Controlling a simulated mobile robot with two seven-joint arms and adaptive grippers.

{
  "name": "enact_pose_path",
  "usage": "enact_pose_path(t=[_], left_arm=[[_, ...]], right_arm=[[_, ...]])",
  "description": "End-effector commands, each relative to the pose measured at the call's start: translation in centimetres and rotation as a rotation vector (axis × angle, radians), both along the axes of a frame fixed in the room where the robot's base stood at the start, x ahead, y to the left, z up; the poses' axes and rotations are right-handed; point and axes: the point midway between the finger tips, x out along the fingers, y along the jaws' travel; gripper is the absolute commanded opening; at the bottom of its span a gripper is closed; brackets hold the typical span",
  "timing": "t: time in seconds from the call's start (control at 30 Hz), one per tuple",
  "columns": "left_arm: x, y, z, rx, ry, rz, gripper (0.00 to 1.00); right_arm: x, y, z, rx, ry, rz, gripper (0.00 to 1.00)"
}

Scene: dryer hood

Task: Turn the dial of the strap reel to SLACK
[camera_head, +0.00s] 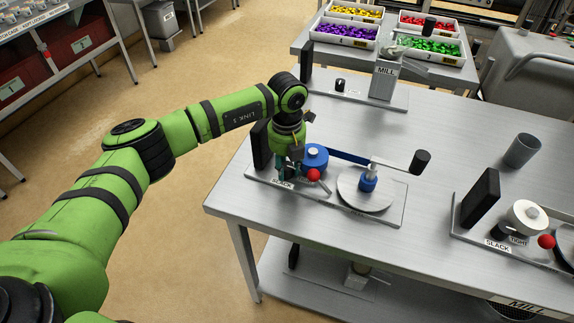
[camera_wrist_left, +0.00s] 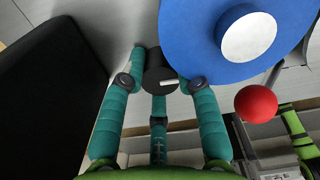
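The strap reel's blue drum (camera_head: 315,158) stands on a plate on the metal table, with a red ball handle (camera_head: 313,175) at its front. A SLACK label (camera_head: 282,183) shows on the plate's front left. My left gripper (camera_head: 283,172) is down beside the drum, pointing at the plate. In the left wrist view, the dial is a black knob (camera_wrist_left: 158,70) with a white pointer towards the right. The teal fingers of my left gripper (camera_wrist_left: 162,82) are closed in around it, tips at its sides. The drum (camera_wrist_left: 225,35) and red ball (camera_wrist_left: 256,103) are close on the right. My right gripper is out of view.
A black upright panel (camera_wrist_left: 50,90) stands close left of the gripper. A blue strap runs from the drum to a post on a round disc (camera_head: 366,198). The table's middle is clear.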

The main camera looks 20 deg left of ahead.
Motion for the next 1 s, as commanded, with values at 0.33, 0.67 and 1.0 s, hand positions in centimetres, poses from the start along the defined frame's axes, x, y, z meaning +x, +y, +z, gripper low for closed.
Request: enact_pose_path(t=[0.33, 0.67, 1.0], left_arm=[[0.0, 0.0, -0.2, 0.000, 0.001, -0.043, 0.00], [0.0, 0.0, -0.5, 0.000, 0.000, -0.263, 0.00], [0.0, 0.0, -0.5, 0.000, 0.001, -0.584, 0.00]], right_arm=[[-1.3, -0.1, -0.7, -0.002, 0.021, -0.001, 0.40], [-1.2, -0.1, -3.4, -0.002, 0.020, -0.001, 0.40], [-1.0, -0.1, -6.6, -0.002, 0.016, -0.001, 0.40]])
